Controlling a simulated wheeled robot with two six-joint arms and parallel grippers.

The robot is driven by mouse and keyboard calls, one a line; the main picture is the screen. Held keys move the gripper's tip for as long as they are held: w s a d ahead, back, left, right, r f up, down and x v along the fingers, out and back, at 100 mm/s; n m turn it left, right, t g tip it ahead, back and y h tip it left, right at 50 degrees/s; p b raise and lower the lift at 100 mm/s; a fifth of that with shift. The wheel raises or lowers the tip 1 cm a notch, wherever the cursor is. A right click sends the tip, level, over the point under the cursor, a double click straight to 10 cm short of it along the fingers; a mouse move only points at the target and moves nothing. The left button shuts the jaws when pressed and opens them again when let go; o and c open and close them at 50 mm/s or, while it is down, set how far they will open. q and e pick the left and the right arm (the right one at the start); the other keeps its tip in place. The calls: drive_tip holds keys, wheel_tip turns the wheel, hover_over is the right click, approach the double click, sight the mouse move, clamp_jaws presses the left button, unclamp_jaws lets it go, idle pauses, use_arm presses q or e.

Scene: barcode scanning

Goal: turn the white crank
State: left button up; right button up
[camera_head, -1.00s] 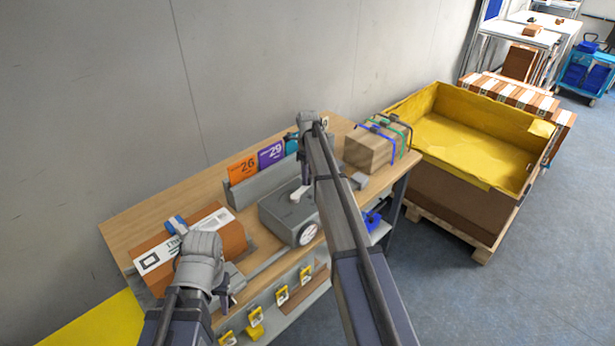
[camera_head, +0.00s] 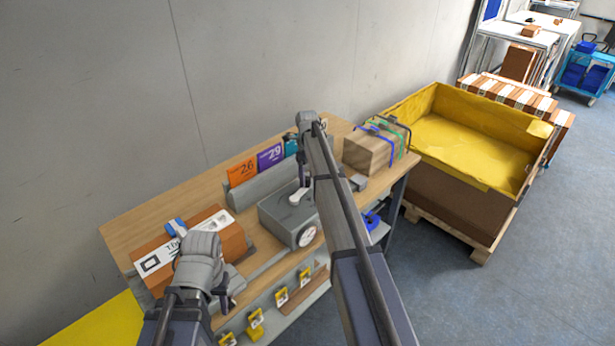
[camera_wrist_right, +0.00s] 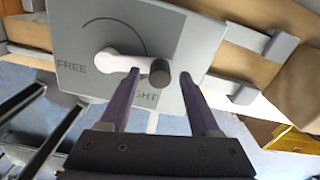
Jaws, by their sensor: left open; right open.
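The white crank (camera_head: 298,197) sits on top of a grey box (camera_head: 275,217) on the wooden bench. In the right wrist view the white crank (camera_wrist_right: 117,62) points right and ends in a dark round knob (camera_wrist_right: 160,72). The plate under it reads FREE at left, with a partly hidden word ending in IGHT below the knob. My right gripper (camera_wrist_right: 161,78) is open, its two fingers apart on either side of the knob. In the head view its arm hides part of it. My left gripper (camera_head: 224,291) is open and empty near the bench's front left.
A brown labelled box (camera_head: 190,247) lies behind my left gripper. Number cards (camera_head: 241,172) stand behind the grey box. A strapped wooden block (camera_head: 371,150) sits at the bench's right end. A yellow-lined crate (camera_head: 470,150) stands beyond it.

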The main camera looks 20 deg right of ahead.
wheel_tip(320, 180, up, 7)
drive_tip(key=p, duration=0.6)
drive_tip(key=shift+f, duration=0.15)
drive_tip(key=s+a+f+n+b, duration=0.2)
drive_tip(key=s+a+n, duration=1.3)
drive_tip(key=s+a, duration=0.2)
drive_tip(key=s+a+n, duration=0.3)
drive_tip(key=s+n, duration=0.3)
drive_tip(key=s+a+f+n+b, duration=0.1)
drive_tip(key=s+a+n, duration=0.2)
drive_tip(key=s+n, duration=0.3)
drive_tip(key=s+a+f+n+h+b, duration=0.1)
drive_tip(key=s+a+n, duration=0.2)
drive_tip(key=s+n, duration=0.3)
drive_tip(key=shift+s+f, duration=0.2)
drive_tip(key=shift+s, duration=1.05)
